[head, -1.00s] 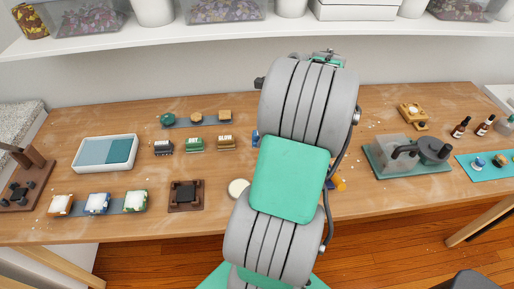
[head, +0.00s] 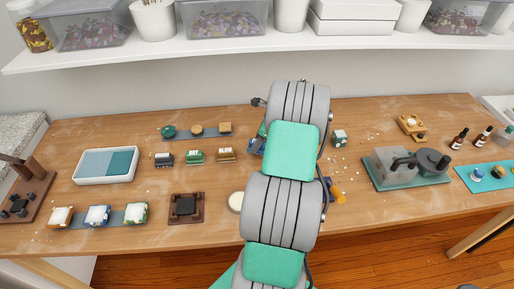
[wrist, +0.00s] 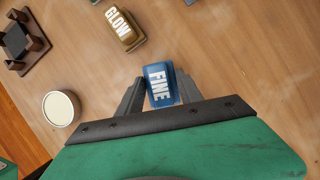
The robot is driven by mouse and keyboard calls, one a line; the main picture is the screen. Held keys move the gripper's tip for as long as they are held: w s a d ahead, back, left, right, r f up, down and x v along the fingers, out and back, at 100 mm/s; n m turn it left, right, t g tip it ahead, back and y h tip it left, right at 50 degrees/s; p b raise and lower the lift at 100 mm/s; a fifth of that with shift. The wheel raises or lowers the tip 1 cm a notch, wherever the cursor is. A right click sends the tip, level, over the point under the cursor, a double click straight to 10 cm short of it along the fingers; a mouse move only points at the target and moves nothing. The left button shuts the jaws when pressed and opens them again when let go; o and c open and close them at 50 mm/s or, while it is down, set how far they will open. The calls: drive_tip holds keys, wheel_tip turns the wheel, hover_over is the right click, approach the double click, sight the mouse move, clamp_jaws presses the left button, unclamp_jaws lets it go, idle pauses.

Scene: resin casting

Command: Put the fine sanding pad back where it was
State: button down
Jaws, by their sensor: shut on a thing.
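The fine sanding pad (wrist: 160,85) is a small blue block with white FINE lettering. In the wrist view it sits between the two fingers of my gripper (wrist: 157,90), which is shut on it. The wooden worktop lies beneath it; I cannot tell whether the pad touches the wood. In the head view my arm hides the gripper and most of that spot; a bit of blue (head: 255,146) shows at the arm's left edge. The gold GLOW block (wrist: 122,24) stands up and left of the pad in the wrist view.
A round cream-topped tin (wrist: 61,108) and a dark wooden stand (head: 186,207) are nearby. Black (head: 163,159) and green (head: 195,157) blocks line up left of the GLOW block. A green-and-white block (head: 339,138) stands right of my arm. Bare wood lies right of the pad.

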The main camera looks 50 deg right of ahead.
drive_tip(key=shift+f+p, duration=0.3)
drive_tip(key=shift+f, duration=1.2)
drive_tip(key=c, duration=0.8)
unclamp_jaws()
drive_tip(key=shift+f, duration=0.15)
drive_tip(key=shift+o, duration=0.2)
